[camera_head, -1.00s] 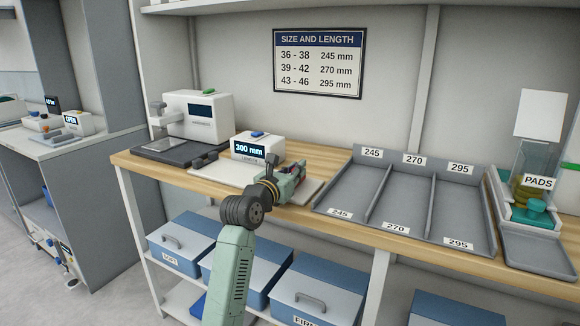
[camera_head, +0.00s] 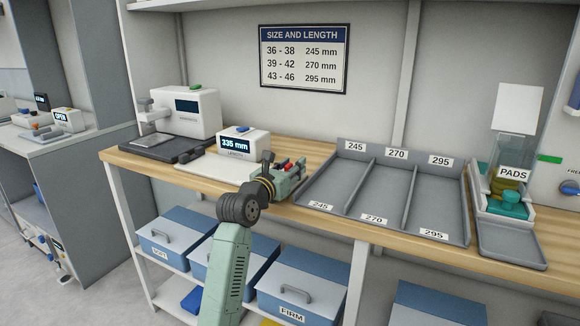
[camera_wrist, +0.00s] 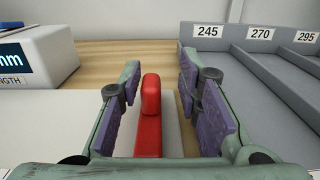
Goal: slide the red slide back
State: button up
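The red slide (camera_wrist: 149,113) stands upright on a red base between my gripper's two purple-padded fingers (camera_wrist: 162,106) in the wrist view. In the head view my gripper (camera_head: 285,175) is at the right end of the length gauge's white plate (camera_head: 204,172), and red shows between the fingers. The gauge's display box (camera_head: 243,143) reads 335 mm. The far end of the slide's track is hidden.
Right of my gripper is a grey sorting tray (camera_head: 458,225) with lanes marked 245, 270 and 295; it is close to the right finger. A white machine (camera_head: 195,112) stands on the left. A pads dispenser (camera_head: 505,195) stands at the right.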

jog(key=shift+a, duration=0.15)
jog(key=shift+s+a, duration=0.1)
jog(key=v, duration=1.1)
jog(key=shift+s, duration=0.35)
jog(key=shift+a, duration=0.1)
